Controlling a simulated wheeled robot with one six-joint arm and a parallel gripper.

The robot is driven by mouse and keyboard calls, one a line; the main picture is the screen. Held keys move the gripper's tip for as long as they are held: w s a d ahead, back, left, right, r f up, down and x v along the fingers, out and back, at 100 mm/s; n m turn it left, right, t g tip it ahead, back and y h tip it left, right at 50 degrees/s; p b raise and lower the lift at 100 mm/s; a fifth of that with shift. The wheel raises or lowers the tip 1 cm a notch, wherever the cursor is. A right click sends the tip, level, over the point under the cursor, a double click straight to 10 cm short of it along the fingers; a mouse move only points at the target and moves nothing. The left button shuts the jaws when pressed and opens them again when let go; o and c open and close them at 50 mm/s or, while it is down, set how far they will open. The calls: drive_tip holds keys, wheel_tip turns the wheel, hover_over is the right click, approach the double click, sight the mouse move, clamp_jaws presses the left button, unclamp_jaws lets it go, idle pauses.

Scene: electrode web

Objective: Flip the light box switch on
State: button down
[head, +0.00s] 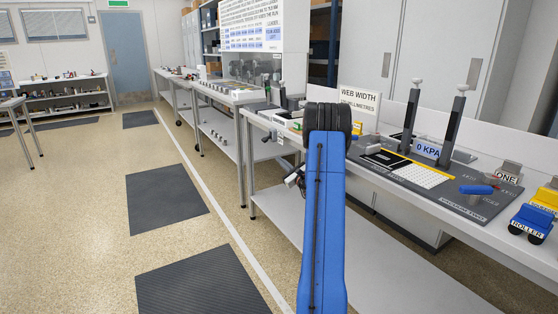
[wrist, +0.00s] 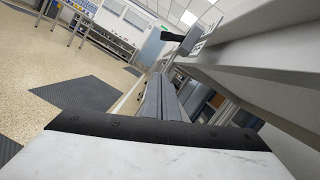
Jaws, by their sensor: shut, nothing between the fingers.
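My gripper (wrist: 160,82) shows in the wrist view with its two grey fingers together and nothing between them. In the head view a small part of my gripper (head: 292,178) shows left of my blue arm, beside the front edge of the bench. In the wrist view a black bar (wrist: 172,37) sticks out from a grey block with lettering (wrist: 194,38), beyond and above the fingertips and apart from them. I cannot tell whether this is the light box switch. I cannot pick out the switch in the head view; my arm hides part of the bench.
The long white bench (head: 400,200) carries a dark board (head: 465,208) with two posts, a white gridded panel (head: 420,176) and a "0 KPA" sign (head: 427,149). The floor (head: 95,200) at left is open, with dark mats (head: 167,197).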

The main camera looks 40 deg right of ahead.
sight(268, 138)
drive_tip(key=w+r, duration=0.5)
drive_tip(key=w, duration=0.3)
drive_tip(key=shift+a+r, duration=0.2)
drive_tip(key=shift+a, duration=0.05)
